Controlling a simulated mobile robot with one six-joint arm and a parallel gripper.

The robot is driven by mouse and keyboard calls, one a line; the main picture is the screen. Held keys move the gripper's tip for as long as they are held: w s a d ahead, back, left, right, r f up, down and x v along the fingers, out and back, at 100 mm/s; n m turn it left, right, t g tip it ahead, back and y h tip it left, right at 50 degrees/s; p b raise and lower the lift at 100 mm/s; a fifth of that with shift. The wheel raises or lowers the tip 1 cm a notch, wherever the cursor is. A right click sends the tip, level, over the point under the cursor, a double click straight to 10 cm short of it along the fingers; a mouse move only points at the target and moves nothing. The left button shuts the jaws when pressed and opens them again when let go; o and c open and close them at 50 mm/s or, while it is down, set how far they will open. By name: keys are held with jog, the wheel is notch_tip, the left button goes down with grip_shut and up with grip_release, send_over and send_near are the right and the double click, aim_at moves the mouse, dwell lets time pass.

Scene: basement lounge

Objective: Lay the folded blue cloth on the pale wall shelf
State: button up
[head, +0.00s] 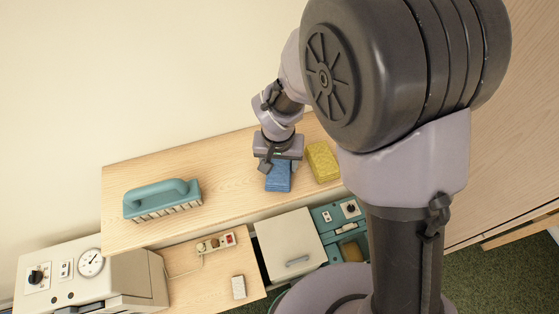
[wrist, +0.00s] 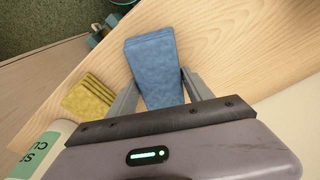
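The folded blue cloth (head: 278,177) is at the pale wood wall shelf (head: 235,190), near its right end. In the wrist view the blue cloth (wrist: 154,68) shows as a layered pad, with the shelf (wrist: 225,50) behind it. My gripper (head: 277,160) is low at the shelf, right over the cloth. In the wrist view the fingers of my gripper (wrist: 160,77) stand one on each side of the cloth, their tips at its edges. I cannot tell whether they press on it, or whether the cloth rests fully on the shelf.
A folded yellow cloth (head: 322,162) lies just right of the blue one. A teal-handled brush (head: 162,199) stands on the shelf's left part. The shelf's middle is clear.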

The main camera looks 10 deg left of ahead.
jog(key=o, duration=0.4)
jog(key=shift+o, duration=0.2)
jog(key=shift+r, duration=0.1)
